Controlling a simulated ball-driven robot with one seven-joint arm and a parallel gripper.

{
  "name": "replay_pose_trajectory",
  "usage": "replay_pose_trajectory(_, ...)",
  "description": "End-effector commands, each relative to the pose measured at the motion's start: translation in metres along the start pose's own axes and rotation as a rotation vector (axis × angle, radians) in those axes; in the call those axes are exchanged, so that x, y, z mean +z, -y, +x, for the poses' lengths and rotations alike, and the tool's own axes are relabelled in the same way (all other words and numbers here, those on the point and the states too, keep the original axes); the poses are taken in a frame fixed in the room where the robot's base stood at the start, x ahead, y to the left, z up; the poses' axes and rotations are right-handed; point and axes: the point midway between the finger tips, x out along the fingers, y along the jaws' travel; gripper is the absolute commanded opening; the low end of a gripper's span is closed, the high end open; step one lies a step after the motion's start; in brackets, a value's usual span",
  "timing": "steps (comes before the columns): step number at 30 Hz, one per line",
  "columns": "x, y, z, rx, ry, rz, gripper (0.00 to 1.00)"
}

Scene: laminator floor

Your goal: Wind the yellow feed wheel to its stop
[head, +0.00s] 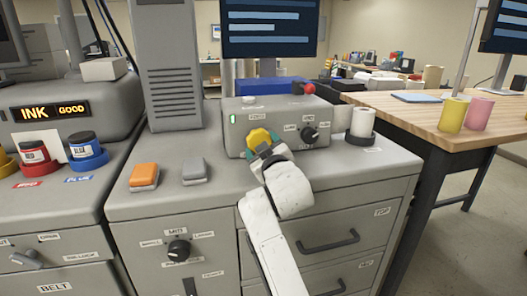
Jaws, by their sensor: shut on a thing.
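The yellow feed wheel (259,137) is on the front face of the grey laminator unit (232,139), which stands on the grey cabinet top. My gripper (262,149) is at the wheel and shut on it. The fingers and wrist cover the wheel's lower part, so any mark or stop on it is hidden. My white arm reaches up to it from the bottom of the picture.
A black knob (309,135) is right of the wheel, and a red-tipped lever (304,88) is above. A white roll (362,122) stands at the right. Orange (144,174) and grey (194,170) blocks lie on the cabinet top (345,165), left of my arm.

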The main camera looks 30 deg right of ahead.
Motion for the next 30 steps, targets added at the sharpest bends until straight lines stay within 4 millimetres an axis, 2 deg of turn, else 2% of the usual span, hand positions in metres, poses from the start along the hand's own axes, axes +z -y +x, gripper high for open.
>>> replay_pose_trajectory(1, 0.0046, 0.0024, 0.0001, -0.003, 0.007, 0.03, 0.4)
replay_pose_trajectory(12, 0.004, 0.0028, 0.0003, -0.002, 0.008, 0.177, 0.4)
replay_pose_trajectory(28, 0.0044, 0.0027, 0.0003, -0.002, 0.01, 0.198, 0.4)
replay_pose_trajectory(29, 0.0045, 0.0027, 0.0003, -0.002, 0.01, 0.197, 0.72)
replay_pose_trajectory(30, 0.0043, 0.0026, 0.0003, -0.002, 0.01, 0.197, 0.76)
